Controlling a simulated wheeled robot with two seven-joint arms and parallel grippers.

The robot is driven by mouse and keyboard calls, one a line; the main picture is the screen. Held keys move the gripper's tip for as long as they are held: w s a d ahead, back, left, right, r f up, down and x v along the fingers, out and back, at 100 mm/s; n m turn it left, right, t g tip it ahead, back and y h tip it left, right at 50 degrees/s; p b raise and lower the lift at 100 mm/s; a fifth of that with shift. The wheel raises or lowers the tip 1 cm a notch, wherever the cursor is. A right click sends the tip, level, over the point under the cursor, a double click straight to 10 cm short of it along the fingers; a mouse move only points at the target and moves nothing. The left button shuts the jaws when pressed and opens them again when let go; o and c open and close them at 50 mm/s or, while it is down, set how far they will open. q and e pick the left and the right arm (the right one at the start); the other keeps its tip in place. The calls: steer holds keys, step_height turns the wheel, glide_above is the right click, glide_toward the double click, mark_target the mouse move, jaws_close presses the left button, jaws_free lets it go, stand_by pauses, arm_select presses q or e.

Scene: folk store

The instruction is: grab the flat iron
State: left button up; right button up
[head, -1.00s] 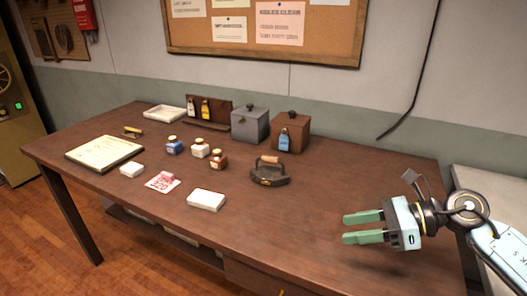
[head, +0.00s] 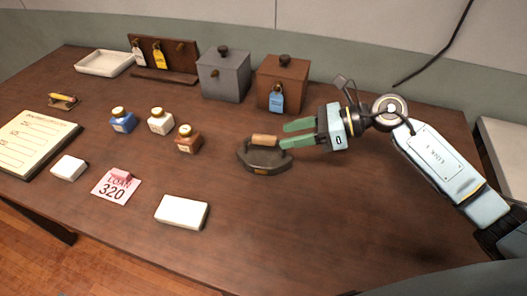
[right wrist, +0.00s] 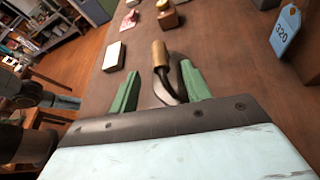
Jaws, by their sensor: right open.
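The flat iron (head: 264,157) is dark metal with a light wooden handle and sits on the brown table near the middle of the head view. My right gripper (head: 291,134) has green fingers and is open, at the right side of the iron, with its fingertips close to the handle. In the right wrist view, the wooden handle (right wrist: 160,54) and its curved dark bracket show between the two open fingers (right wrist: 158,82). The iron's base is partly hidden there behind my gripper. I cannot tell whether the fingers touch it. My left gripper is not in view.
A brown box (head: 282,86) with a blue tag and a grey box (head: 224,75) stand behind the iron. Ink bottles (head: 188,139) stand left of it. The table's right front is clear.

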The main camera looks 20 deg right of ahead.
mark_target(272, 139)
steer(key=shift+w+a+f, duration=0.25)
steer(key=shift+w+a, duration=0.05)
steer(key=shift+a, duration=0.25)
steer(key=shift+w+a+f, duration=0.15)
steer(key=shift+a+f, duration=0.1)
steer(key=shift+a, duration=0.2)
steer(key=x, duration=0.3)
steer(key=shift+w+a+f, duration=0.1)
steer(key=shift+a, duration=0.2)
steer(key=shift+w+a+f, duration=0.15)
steer(key=shift+a+f, duration=0.1)
steer(key=shift+a, duration=0.2)
steer(key=c, duration=0.4)
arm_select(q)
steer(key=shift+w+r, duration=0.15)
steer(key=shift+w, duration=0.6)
arm_select(e)
jaws_close()
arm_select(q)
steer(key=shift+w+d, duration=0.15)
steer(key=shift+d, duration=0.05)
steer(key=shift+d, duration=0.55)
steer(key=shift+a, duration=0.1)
